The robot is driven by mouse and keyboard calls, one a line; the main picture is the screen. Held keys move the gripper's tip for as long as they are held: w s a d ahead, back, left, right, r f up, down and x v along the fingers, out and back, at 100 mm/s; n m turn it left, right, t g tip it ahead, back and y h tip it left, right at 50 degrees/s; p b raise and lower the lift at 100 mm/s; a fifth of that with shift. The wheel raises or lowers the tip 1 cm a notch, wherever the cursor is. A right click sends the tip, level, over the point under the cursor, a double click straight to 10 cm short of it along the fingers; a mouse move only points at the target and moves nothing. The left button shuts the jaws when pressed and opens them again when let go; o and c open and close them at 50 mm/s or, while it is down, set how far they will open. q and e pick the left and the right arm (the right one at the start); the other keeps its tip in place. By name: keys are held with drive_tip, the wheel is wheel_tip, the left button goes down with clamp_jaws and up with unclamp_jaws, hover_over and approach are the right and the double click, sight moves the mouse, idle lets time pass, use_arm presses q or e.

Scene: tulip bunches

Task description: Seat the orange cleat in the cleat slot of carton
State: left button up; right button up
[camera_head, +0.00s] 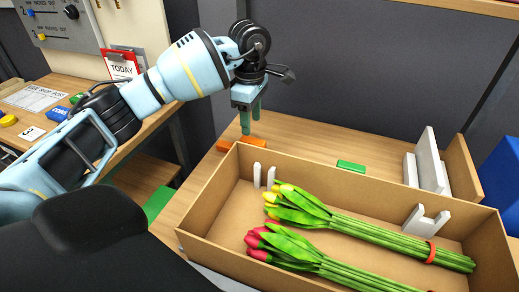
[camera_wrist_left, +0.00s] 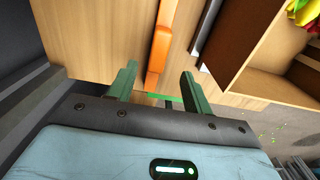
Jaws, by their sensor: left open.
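The orange cleat (camera_head: 227,146) lies on the wooden table, just behind the back left corner of the cardboard carton (camera_head: 330,182). It also shows in the left wrist view (camera_wrist_left: 159,48), lengthwise ahead of the fingers. My left gripper (camera_head: 249,118) points down above the cleat, open and empty; in the wrist view its green fingers (camera_wrist_left: 159,76) are spread with the cleat in line with the gap. White notched holders stand inside the carton, at the left (camera_head: 264,176) and right (camera_head: 426,222); I cannot tell which is the cleat slot. My right gripper is not in view.
Yellow tulips (camera_head: 300,205) and red tulips (camera_head: 285,247) lie in the carton. A green block (camera_head: 351,166) lies behind it. White panels (camera_head: 430,162) stand at the right, near a blue box (camera_head: 503,185). A side desk (camera_head: 50,85) is at left. The table behind the carton is mostly clear.

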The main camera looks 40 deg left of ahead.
sight(253, 140)
use_arm(q)
drive_tip(key=shift+s+f, duration=0.1)
drive_tip(key=shift+f, duration=0.4)
drive_tip(key=shift+w+f, duration=0.2)
drive_tip(key=shift+f, duration=3.2)
drive_tip(key=shift+d, duration=0.1)
clamp_jaws()
drive_tip(key=shift+r, duration=5.05)
